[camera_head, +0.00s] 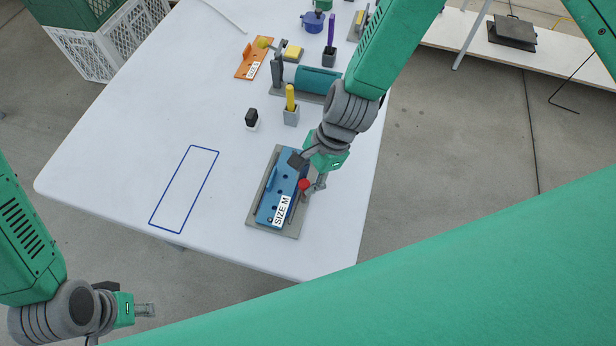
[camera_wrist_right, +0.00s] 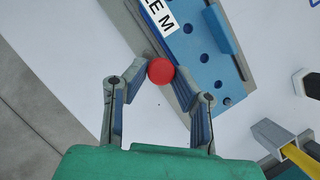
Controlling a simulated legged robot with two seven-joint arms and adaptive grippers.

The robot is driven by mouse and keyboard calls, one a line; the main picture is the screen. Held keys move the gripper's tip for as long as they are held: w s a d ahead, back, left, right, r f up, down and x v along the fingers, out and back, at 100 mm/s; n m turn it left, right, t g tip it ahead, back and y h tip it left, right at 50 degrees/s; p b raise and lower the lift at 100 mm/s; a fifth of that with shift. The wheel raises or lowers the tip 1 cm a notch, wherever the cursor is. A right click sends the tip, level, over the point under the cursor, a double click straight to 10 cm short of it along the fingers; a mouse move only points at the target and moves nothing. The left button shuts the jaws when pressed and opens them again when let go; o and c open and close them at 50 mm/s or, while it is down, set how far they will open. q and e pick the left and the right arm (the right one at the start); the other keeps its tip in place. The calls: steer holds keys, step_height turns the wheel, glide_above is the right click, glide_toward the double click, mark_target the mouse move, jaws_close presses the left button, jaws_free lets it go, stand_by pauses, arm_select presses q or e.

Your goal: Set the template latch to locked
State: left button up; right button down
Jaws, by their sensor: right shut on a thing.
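The blue template (camera_head: 268,205), labelled SIZE M, lies on a grey base (camera_head: 256,221) near the table's front right. A red knob (camera_head: 304,184) sits at the template's right edge; I take it as the latch handle. In the right wrist view the red knob (camera_wrist_right: 160,71) is between the fingertips of my right gripper (camera_wrist_right: 163,80), at the edge of the blue plate (camera_wrist_right: 205,45). My right gripper (camera_head: 307,173) is shut on this knob. Which latch position it marks is not clear. My left gripper (camera_head: 144,310) hangs off the table's front left, away from everything; its finger gap is unclear.
A blue outlined rectangle (camera_head: 185,190) on the white table (camera_head: 110,150) is empty. Behind the template stand a black-topped block (camera_head: 252,119), a yellow stick in a holder (camera_head: 291,104), a teal cylinder (camera_head: 317,80) and an orange template (camera_head: 252,65). Crates (camera_head: 110,40) stand beyond the far left.

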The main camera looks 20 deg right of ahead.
steer(key=shift+s+a, duration=0.1)
steer(key=shift+a, duration=0.05)
steer(key=shift+a+n+g, duration=0.1)
steer(key=shift+n+g, duration=0.4)
steer(key=shift+n, duration=0.6)
steer(key=n, duration=0.1)
steer(key=n+g, duration=0.1)
steer(key=shift+a+n+h, duration=0.25)
steer(key=shift+n+h, duration=0.05)
steer(key=n, duration=0.2)
steer(key=n+g+h, duration=0.1)
steer(key=n, duration=0.1)
steer(key=shift+a, duration=0.4)
steer(key=shift+a+n+g+h, duration=0.15)
steer(key=shift+n+h, duration=0.2)
steer(key=shift+n, duration=0.45)
steer(key=shift+a+n+g+h, duration=0.15)
steer(key=shift+n+h, duration=0.2)
steer(key=shift+n, duration=0.45)
steer(key=c, duration=1.3)
jaws_free()
steer(key=shift+c, duration=0.2)
